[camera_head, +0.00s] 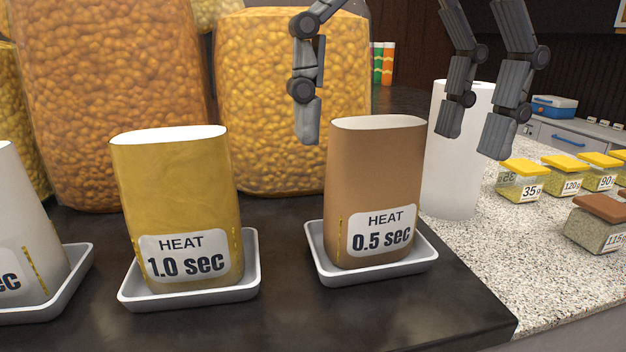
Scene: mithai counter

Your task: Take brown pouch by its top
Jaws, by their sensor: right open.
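The brown pouch (372,170) stands upright on a small white tray (385,275). Its white top faces up and its label reads "HEAT 0.5 sec". My right gripper (395,138) is open and comes down from above, its palm out of the picture. One dark finger hangs to the left of the pouch's top. Two fingers hang to its right, in front of the white roll in the picture. No finger visibly touches the pouch. My left gripper is not in view.
A yellow pouch (178,190) marked "1.0 sec" and a white pouch (25,225) stand on trays to the left. Big filled bags (275,100) stand behind. The white roll (452,180) is close right of the brown pouch. Yellow-lidded boxes (522,182) are farther right.

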